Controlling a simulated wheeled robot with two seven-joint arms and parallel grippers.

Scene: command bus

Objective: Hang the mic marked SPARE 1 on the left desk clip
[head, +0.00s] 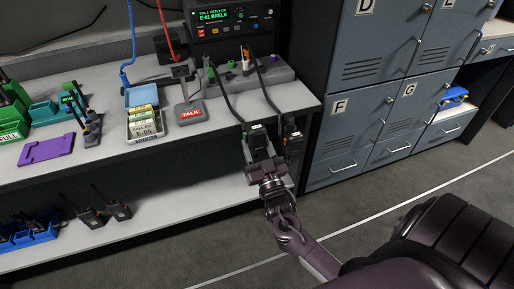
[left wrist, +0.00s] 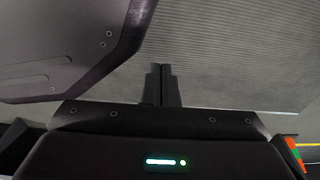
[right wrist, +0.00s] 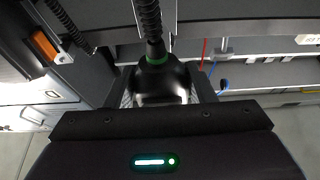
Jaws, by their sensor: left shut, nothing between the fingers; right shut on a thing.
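My right gripper (head: 258,165) is shut on a black hand mic (head: 256,143) at the desk's front edge. In the right wrist view this mic (right wrist: 162,82) sits between the fingers, with a green collar and a coiled black cord running up. A second black mic (head: 293,148), with an orange part (right wrist: 43,45), hangs just to its right at the edge. No SPARE 1 lettering is readable on either. I cannot tell whether the held mic touches a clip; the clips are not clearly visible. My left gripper (left wrist: 160,85) is shut and empty over the floor.
The grey desk (head: 215,125) holds a radio (head: 232,20), a TALK pedestal (head: 188,110), a card tray (head: 146,136) and a purple plate (head: 46,148). Handheld radios (head: 118,209) stand on the lower shelf. Grey lockers (head: 360,110) rise close on the right. Open floor lies in front.

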